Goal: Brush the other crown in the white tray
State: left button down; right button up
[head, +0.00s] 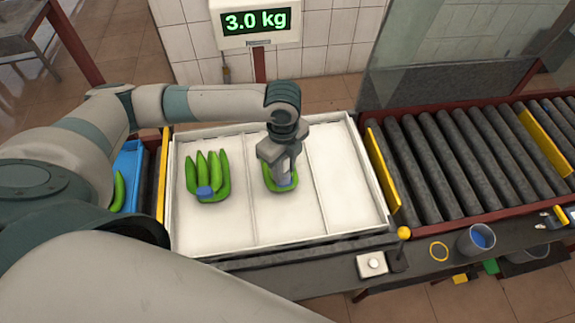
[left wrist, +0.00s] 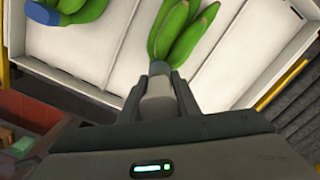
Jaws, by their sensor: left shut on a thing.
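The white tray (head: 340,150) has three compartments. A green banana bunch in the left one (head: 205,172) has a blue crown (head: 205,192); that crown also shows in the left wrist view (left wrist: 50,14). A second green bunch (head: 268,184) lies in the middle compartment, its crown mostly hidden by my left gripper (head: 279,166). My left gripper is over that crown end, shut on a pale grey piece (left wrist: 156,104) that looks like the brush's handle. A bit of blue (head: 286,181) shows below the fingers; I cannot tell whether it is bristles or crown. The right compartment is empty.
A cup with blue inside (head: 477,240), a yellow ring (head: 438,251) and a white button box (head: 371,265) are at the front right. A roller conveyor (head: 460,160) runs to the right. A scale display (head: 255,22) reads 3.0 kg. A blue crate (head: 126,165) stands left.

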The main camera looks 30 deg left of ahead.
pick_arm(q)
jog(key=shift+s+a, duration=0.3)
jog(key=shift+w+d, duration=0.1)
dwell(0.3)
jog(key=shift+w+d, duration=0.65)
jog(key=shift+d, duration=0.1)
jog(key=shift+s+a, duration=0.15)
jog(key=shift+s+a, duration=0.6)
jog(key=shift+a, duration=0.1)
jog(key=shift+w+d, duration=0.15)
jog(key=shift+d, duration=0.05)
dwell(0.3)
